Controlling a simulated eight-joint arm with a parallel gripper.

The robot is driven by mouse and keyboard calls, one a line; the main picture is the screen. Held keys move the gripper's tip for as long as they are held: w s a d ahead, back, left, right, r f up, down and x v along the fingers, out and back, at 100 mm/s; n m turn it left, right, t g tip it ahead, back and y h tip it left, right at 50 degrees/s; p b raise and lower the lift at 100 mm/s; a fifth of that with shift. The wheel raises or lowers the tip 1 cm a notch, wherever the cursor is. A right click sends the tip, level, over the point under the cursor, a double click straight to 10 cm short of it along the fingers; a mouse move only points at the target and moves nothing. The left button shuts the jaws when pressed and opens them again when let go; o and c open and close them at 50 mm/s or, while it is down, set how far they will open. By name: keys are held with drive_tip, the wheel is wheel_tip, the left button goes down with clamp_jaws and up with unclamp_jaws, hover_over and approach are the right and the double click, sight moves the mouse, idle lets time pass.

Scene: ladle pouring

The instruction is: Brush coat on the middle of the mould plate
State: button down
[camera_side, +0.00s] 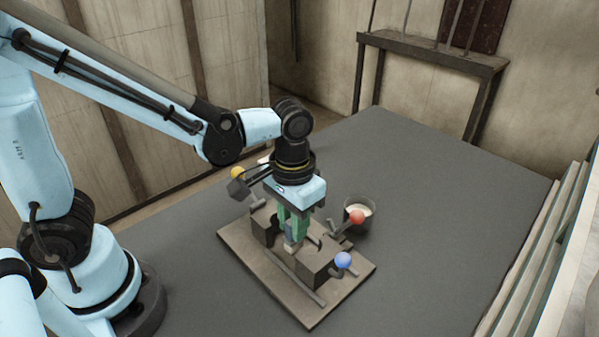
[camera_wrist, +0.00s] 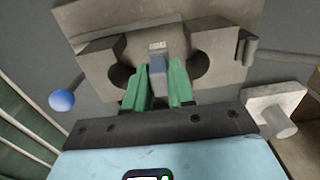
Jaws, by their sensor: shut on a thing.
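My gripper (camera_side: 292,229) points down over the mould plate (camera_side: 240,246), its green fingers shut on a small blue-grey brush (camera_side: 291,239). In the wrist view, my gripper (camera_wrist: 162,78) has the brush (camera_wrist: 157,64) between its fingers, with a pale bristle end (camera_wrist: 157,46) beyond them. The brush is between two grey mould blocks, the near one (camera_side: 312,262) and the far one (camera_side: 264,224), each with a rounded cut-out. I cannot tell whether the bristles touch the plate. The fingers hide part of the plate's middle.
A cup with pale contents (camera_side: 358,212) stands behind the plate. The grey table (camera_side: 440,215) is clear to the right.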

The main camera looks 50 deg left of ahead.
drive_tip(key=shift+f, duration=0.55)
drive_tip(key=shift+a, duration=0.2)
drive_tip(key=shift+a, duration=0.5)
drive_tip(key=shift+d, duration=0.15)
drive_tip(key=shift+d+r, duration=0.1)
drive_tip(key=shift+d, duration=1.1)
drive_tip(key=shift+a, duration=0.15)
drive_tip(key=shift+a, duration=1.2)
